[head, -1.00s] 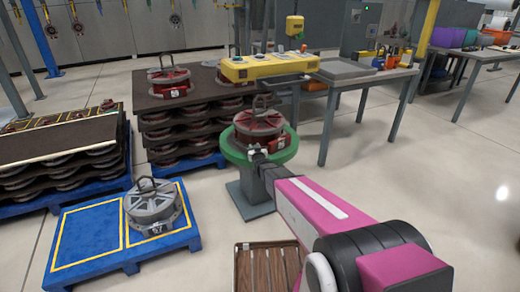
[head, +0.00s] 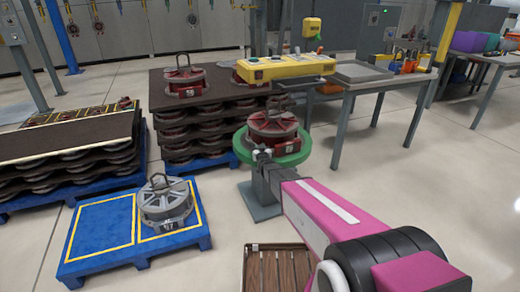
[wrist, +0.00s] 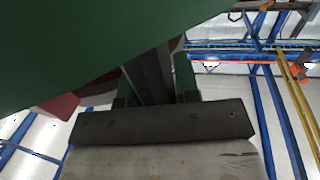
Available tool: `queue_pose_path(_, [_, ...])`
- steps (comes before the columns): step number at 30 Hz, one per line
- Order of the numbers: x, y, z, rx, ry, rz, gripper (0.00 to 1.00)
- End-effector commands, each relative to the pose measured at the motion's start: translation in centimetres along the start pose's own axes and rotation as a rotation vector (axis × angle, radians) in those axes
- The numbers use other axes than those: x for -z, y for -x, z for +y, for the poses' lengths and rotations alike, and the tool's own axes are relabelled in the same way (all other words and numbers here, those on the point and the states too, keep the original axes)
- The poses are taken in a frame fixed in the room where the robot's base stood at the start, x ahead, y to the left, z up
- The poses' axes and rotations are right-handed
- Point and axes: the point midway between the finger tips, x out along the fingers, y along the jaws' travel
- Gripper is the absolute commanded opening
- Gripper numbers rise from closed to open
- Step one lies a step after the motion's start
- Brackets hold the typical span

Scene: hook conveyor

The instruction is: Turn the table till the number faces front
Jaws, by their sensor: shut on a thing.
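The green round turntable (head: 243,153) stands on a grey pedestal (head: 262,201) in the middle of the head view. A red round housing (head: 272,127) with a loop on top sits on it. A small pale number plate (head: 290,148) shows on the housing's near right side, off to the right of my arm; its digits are too small to read surely. My gripper (head: 262,155) is at the turntable's near edge, shut on it. In the wrist view the turntable's green underside (wrist: 90,45) fills the upper left, and the dark fingers (wrist: 150,78) reach to it between green pieces.
A yellow control box (head: 290,68) and a grey worktable (head: 365,80) stand behind. Stacked housings on dark boards (head: 205,105) stand behind left. A blue pallet (head: 100,225) with a grey housing (head: 165,205) lies left. A slatted wooden crate (head: 275,268) is in front. Floor at right is clear.

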Motion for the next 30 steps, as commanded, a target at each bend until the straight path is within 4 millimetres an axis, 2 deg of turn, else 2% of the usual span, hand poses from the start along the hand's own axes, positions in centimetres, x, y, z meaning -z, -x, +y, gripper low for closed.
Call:
queue_pose_path(6, [0.1, 0.0, 0.0, 0.001, 0.000, 0.002, 0.00])
queue_pose_path(7, [0.1, 0.0, 0.0, 0.000, 0.000, 0.002, 0.36])
queue_pose_path(9, [0.1, 0.0, 0.0, 0.000, 0.000, 0.002, 0.55])
queue_pose_path(22, [0.1, 0.7, 0.0, 0.000, 0.000, 0.001, 0.55])
queue_pose_path(26, [0.1, 2.1, 0.0, 0.000, 0.000, 0.000, 0.55])
queue_pose_path(30, [0.1, 4.5, 0.0, 0.000, 0.000, -0.001, 0.55])
